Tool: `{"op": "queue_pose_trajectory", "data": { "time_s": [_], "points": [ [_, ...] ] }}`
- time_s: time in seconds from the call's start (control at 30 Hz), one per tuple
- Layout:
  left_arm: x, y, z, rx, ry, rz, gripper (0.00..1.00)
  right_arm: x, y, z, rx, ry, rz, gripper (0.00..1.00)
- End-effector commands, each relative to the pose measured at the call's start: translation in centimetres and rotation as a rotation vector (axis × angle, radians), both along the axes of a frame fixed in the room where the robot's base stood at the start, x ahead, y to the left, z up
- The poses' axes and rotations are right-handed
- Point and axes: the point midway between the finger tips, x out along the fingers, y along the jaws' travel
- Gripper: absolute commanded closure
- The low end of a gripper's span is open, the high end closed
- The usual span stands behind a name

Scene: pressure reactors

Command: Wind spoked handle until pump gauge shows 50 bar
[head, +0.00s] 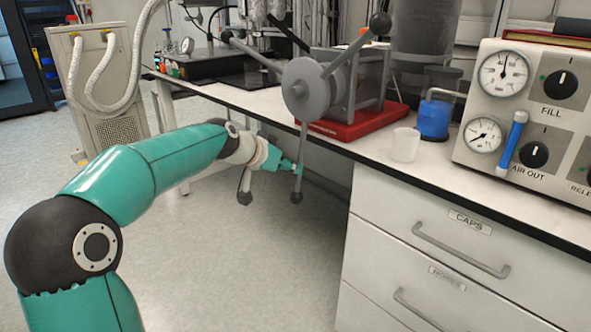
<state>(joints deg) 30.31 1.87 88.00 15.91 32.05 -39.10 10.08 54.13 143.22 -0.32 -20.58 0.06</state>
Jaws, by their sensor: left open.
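The spoked handle (306,92) is a grey hub with long spokes ending in dark knobs, on a grey pump body (362,85) with a red base (355,122). One spoke points upper right, one upper left, and one hangs down past the bench edge. My left gripper (291,168) is open at the lower spoke, just above its knob (296,198); I cannot tell whether it touches. No gauge is clearly marked as the pump's. Two round gauges, an upper one (503,74) and a lower one (485,135), sit on the right panel; their readings are too small. My right gripper is not in view.
A white cup (404,145) and a blue-filled container (434,118) stand right of the pump. Drawers (450,235) with grey handles are below the bench. A cabinet with white hoses (110,100) stands at left. The floor (235,265) in front is clear.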

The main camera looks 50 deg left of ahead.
Motion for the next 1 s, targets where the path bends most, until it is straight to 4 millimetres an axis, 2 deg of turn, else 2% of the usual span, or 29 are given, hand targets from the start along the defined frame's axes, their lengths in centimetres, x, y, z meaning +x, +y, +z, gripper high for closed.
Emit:
{"op": "queue_pose_trajectory", "data": {
  "time_s": [0.1,0.33,1.0],
  "points": [
    [-2.0,-0.2,1.5,0.002,-0.002,0.003,0.59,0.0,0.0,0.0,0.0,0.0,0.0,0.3],
    [-4.4,-0.5,3.0,0.001,0.002,0.002,0.59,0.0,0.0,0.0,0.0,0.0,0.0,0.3],
    [-4.7,-0.6,3.2,0.0,0.003,0.0,0.59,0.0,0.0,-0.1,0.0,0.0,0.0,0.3]
  ]
}}
